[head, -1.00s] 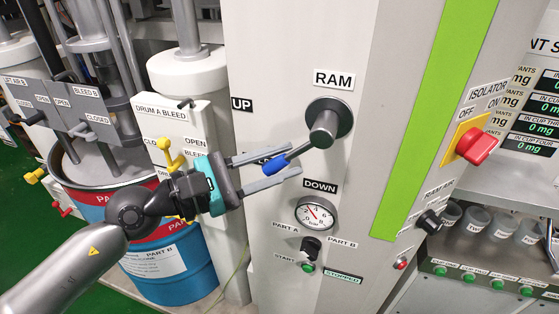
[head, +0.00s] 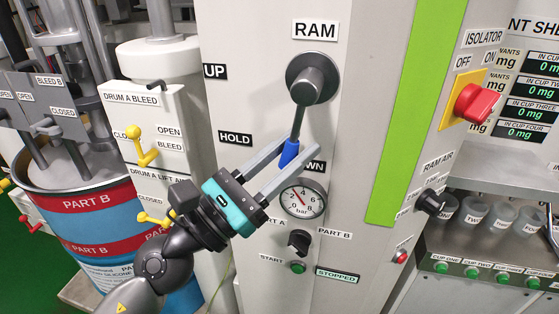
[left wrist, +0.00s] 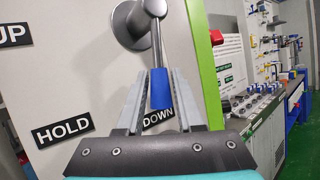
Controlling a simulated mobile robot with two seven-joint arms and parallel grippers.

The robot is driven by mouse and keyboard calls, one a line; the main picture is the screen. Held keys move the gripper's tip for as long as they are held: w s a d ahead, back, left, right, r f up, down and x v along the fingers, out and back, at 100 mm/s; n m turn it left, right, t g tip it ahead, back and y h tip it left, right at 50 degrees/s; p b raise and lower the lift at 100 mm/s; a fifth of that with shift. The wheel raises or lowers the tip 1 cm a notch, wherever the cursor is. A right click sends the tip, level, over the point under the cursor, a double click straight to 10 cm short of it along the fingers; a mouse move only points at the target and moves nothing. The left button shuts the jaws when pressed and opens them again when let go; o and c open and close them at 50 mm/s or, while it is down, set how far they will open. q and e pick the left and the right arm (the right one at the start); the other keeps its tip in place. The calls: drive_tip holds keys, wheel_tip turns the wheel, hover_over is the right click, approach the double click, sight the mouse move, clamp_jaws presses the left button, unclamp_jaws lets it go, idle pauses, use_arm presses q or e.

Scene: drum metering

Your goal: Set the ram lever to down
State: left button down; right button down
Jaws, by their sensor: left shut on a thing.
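The ram lever has a round grey hub (head: 314,80) on the panel under the RAM label, with a metal rod and a blue grip (head: 289,154). The lever hangs downward, leaning slightly left, with its grip beside the DOWN label (head: 313,166), partly covering it. My left gripper (head: 283,150) is shut on the blue grip, its two long grey fingers on either side. In the left wrist view the blue grip (left wrist: 160,89) stands between the fingers, just above the DOWN label (left wrist: 158,115). The HOLD label (head: 236,139) and UP label (head: 215,71) are left of it. My right gripper is not in view.
A pressure gauge (head: 302,199) sits just below the grip, above a black selector knob (head: 299,241) and green start button (head: 298,267). The red isolator switch (head: 476,103) is at right. Yellow bleed handles (head: 141,146) and a drum (head: 90,224) stand at left.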

use_arm(q)
drive_tip(key=shift+s+d+f+n+t+b, duration=0.1)
drive_tip(key=shift+d+n+t+b, duration=0.25)
drive_tip(key=shift+n+t, duration=0.25)
drive_tip(key=shift+s+d+n+t+b, duration=0.1)
drive_tip(key=shift+d+n+t+b, duration=0.3)
drive_tip(key=shift+n, duration=0.3)
drive_tip(key=shift+t, duration=0.3)
drive_tip(key=c, duration=0.6)
unclamp_jaws()
drive_tip(key=shift+o, duration=0.2)
drive_tip(key=shift+s, duration=0.1)
